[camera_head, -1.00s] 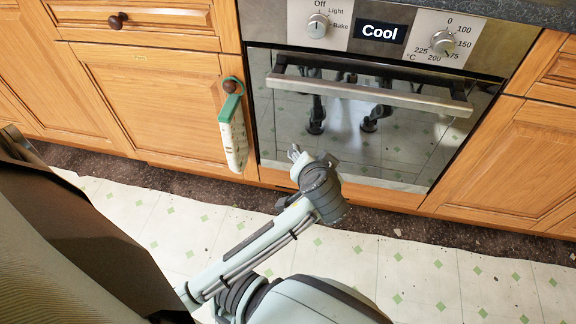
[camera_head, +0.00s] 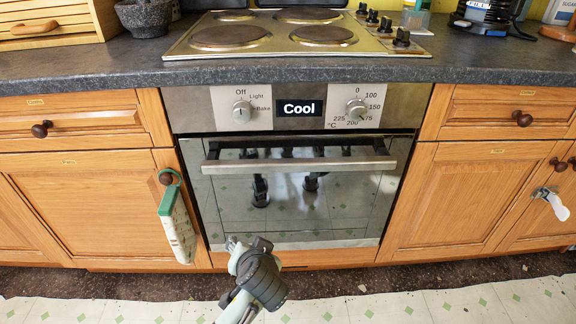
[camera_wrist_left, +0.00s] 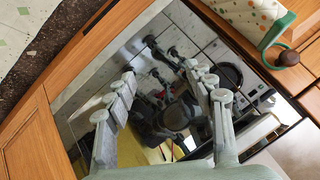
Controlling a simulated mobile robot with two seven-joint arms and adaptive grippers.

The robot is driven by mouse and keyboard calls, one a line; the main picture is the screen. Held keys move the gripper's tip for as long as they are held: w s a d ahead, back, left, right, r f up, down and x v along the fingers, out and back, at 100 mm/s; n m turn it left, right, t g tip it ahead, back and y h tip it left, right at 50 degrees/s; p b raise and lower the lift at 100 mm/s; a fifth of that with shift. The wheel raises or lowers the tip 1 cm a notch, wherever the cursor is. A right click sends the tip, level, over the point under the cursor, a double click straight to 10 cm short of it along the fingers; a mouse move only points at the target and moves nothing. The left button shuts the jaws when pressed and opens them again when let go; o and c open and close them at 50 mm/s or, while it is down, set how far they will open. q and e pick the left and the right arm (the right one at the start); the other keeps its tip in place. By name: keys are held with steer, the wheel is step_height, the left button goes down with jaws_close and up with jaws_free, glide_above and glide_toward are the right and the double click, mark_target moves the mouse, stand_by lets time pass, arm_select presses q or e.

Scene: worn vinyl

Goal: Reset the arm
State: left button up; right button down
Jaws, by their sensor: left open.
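My left arm comes up from the bottom of the head view, in front of the oven door (camera_head: 290,200). My left gripper (camera_head: 236,243) is at its tip, small and partly hidden by the wrist, below the oven handle (camera_head: 300,160). In the left wrist view the gripper (camera_wrist_left: 165,78) is open with nothing between its fingers. Its fingers point towards the dark reflective oven glass (camera_wrist_left: 190,40), which shows reflections of my own body. My right gripper is not in view.
A patterned cloth with a green holder (camera_head: 177,225) hangs on a cabinet knob left of the oven. A hob (camera_head: 270,40) sits in the grey worktop (camera_head: 120,68). A white item (camera_head: 553,203) hangs on the right cabinet. The vinyl floor (camera_head: 420,305) in front is clear.

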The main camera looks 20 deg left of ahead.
arm_select(q)
steer(key=s+a+f+g+h+p, duration=0.1)
steer(key=s+a+f+g+h, duration=0.1)
steer(key=s+f, duration=0.4)
steer(key=s+a+f+g+h+p, duration=0.1)
steer(key=s+a+f+g, duration=0.1)
steer(key=s+a+f, duration=0.2)
steer(key=s+f, duration=0.3)
steer(key=s, duration=0.2)
steer(key=shift+a+m+g+h, duration=0.4)
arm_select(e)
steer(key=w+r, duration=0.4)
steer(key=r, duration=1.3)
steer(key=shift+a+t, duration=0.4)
